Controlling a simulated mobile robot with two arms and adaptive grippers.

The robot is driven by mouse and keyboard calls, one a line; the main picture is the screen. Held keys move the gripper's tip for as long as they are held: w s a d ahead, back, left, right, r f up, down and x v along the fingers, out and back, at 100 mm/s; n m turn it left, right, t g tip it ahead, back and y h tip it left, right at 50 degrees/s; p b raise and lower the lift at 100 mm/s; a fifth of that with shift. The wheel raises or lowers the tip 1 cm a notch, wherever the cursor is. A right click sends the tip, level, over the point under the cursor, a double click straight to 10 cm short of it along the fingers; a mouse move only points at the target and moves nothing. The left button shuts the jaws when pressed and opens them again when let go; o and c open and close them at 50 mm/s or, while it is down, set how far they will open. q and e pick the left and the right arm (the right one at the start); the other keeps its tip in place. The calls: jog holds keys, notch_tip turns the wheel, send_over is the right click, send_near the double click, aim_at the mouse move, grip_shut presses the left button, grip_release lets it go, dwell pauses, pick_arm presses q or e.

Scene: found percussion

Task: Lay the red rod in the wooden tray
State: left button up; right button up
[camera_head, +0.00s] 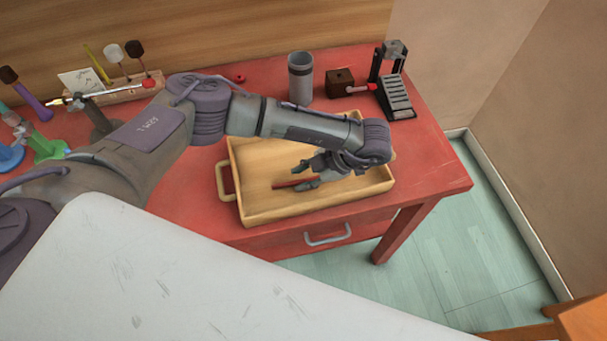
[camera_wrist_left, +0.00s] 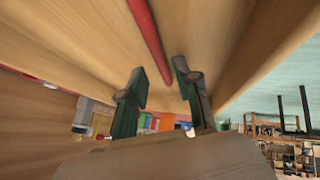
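The wooden tray (camera_head: 262,214) sits on the red table near its front edge. The thin red rod (camera_head: 288,186) lies inside the tray, apparently on its floor; the gripper hides part of it. In the left wrist view the rod (camera_wrist_left: 147,38) runs across the pale wood, its near end between the two fingers. My left gripper (camera_head: 302,175) is low over the tray beside the rod. Its dark green fingers (camera_wrist_left: 160,66) stand apart, with a gap on both sides of the rod. My right gripper is in neither view.
A grey cylinder (camera_head: 300,78), a brown block (camera_head: 340,83) and a black stand (camera_head: 397,98) stand behind the tray. A wooden rack with beaters (camera_head: 125,90) is at the back left. Coloured items (camera_head: 45,148) stand at the far left.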

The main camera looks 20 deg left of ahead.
pick_arm(q)
jog(key=shift+r, duration=0.15)
jog(key=v, duration=1.1)
jog(key=shift+d+r, duration=0.25)
jog(key=shift+w, duration=0.1)
dwell(0.3)
